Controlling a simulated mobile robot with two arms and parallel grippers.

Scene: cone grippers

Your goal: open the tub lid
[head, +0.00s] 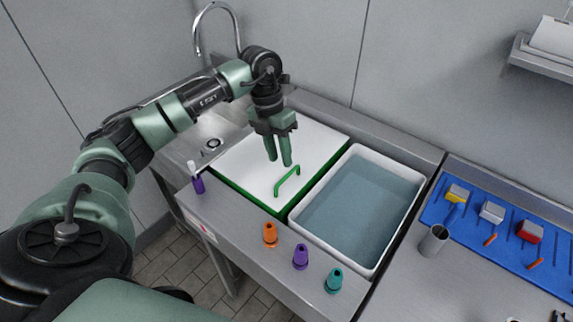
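The tub lid (305,148) is a white panel with green edges and a green bar handle (287,181) near its front right. It lies flat and covers the tub on the left of the counter. My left gripper (279,163) points down over the lid, just behind and left of the handle. Its two green fingers are a little apart, with nothing seen between them. The handle looks clear of the fingers; the exact height of the fingertips above the lid is hard to tell. My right gripper is not in view.
An open white basin (408,172) of water sits right of the lid. Orange (270,235), purple (300,257) and teal (334,280) cones stand along the front edge. A faucet (197,38) rises behind.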

